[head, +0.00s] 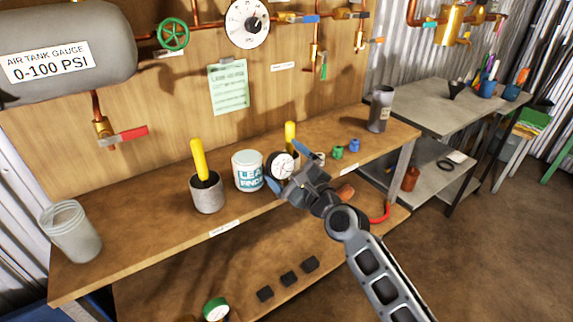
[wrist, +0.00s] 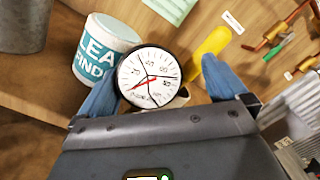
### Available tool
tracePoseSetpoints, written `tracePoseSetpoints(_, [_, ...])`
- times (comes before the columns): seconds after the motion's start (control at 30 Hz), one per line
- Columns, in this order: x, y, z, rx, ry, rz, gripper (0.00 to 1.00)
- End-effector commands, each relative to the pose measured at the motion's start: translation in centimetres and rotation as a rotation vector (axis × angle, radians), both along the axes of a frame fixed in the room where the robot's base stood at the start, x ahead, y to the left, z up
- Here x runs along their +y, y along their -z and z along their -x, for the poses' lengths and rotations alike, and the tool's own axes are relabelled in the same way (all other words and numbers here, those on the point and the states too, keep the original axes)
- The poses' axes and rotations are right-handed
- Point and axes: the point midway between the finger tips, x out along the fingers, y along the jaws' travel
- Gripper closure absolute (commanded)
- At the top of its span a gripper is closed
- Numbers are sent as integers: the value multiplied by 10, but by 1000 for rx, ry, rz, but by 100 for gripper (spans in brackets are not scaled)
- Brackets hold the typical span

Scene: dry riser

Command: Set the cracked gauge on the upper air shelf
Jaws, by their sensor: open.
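The cracked gauge (head: 282,166) has a round white face, a black rim and dark lines across the face. In the wrist view the gauge (wrist: 147,76) shows a red needle and black crack-like lines. It is at the upper wooden shelf (head: 150,240), right of the white leak-finder tub (head: 248,171). My gripper (head: 295,173) is open, its blue fingers on either side of the gauge. In the wrist view my gripper (wrist: 160,72) has its left finger close to the rim and a gap on the right. The gauge's underside is hidden.
Yellow-handled tools (head: 199,160) stand in a grey cup (head: 208,194) and behind the gauge. A clear jar (head: 70,231) is at the left, a dark cylinder (head: 381,108) at the right. The lower shelf (head: 175,285) holds a green-rimmed gauge (head: 216,308) and black blocks (head: 289,279).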

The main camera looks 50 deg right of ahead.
Motion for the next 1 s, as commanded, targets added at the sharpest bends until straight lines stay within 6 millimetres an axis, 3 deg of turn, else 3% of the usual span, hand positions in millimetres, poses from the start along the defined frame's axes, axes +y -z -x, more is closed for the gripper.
tracePoseSetpoints(0.17, [2, -2, 10, 2, 2, 1, 0])
tracePoseSetpoints(0.7, [29, 6, 101, 1, 0, 0, 0])
tracePoseSetpoints(1.0, [33, 5, 115, 0, 0, -1, 0])
